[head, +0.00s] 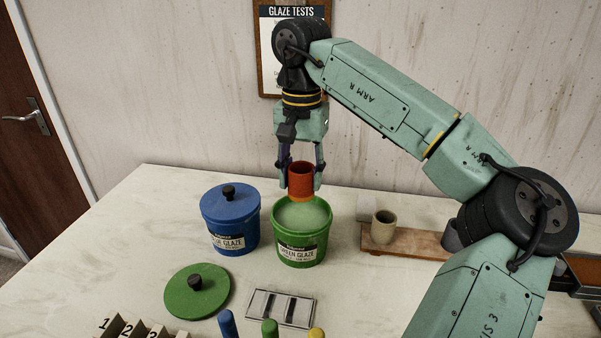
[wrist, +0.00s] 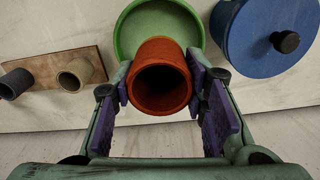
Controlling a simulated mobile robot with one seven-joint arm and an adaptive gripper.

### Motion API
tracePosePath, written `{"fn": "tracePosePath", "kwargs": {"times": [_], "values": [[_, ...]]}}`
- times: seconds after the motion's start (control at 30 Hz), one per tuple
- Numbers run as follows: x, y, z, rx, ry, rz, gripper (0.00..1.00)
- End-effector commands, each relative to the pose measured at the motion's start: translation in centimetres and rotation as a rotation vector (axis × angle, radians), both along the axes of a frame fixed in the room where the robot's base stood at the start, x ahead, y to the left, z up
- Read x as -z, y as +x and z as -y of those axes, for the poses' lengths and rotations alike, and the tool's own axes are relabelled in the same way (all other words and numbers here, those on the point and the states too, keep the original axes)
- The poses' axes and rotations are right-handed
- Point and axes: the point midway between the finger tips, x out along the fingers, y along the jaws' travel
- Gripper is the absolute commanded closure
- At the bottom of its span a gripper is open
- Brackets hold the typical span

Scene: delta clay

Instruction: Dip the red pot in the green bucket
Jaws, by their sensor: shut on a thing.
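The red pot (head: 301,178) is a small open cylinder, held upright between the fingers of my gripper (head: 301,177). In the head view its lower end shows a yellowish-orange band and it is over the open green bucket (head: 298,250), which holds pale green glaze. I cannot tell whether the pot's bottom touches the glaze. In the wrist view the pot (wrist: 160,78) is between my gripper's purple pads (wrist: 165,92), with the green bucket (wrist: 127,32) behind it.
A lidded blue bucket (head: 229,232) stands close left of the green one. A green lid (head: 197,293) and a slotted metal plate (head: 280,308) lie in front. A beige pot (head: 384,227) stands on a wooden board (head: 412,246) at right. A numbered rack (head: 130,329) is front left.

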Motion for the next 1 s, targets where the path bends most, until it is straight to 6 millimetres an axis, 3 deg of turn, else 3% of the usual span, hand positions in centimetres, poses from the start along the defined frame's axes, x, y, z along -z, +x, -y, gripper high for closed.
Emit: {"fn": "tracePosePath", "kwargs": {"times": [1.0], "values": [[7.8,0.0,0.0,0.001,0.000,0.000,0.90]]}}
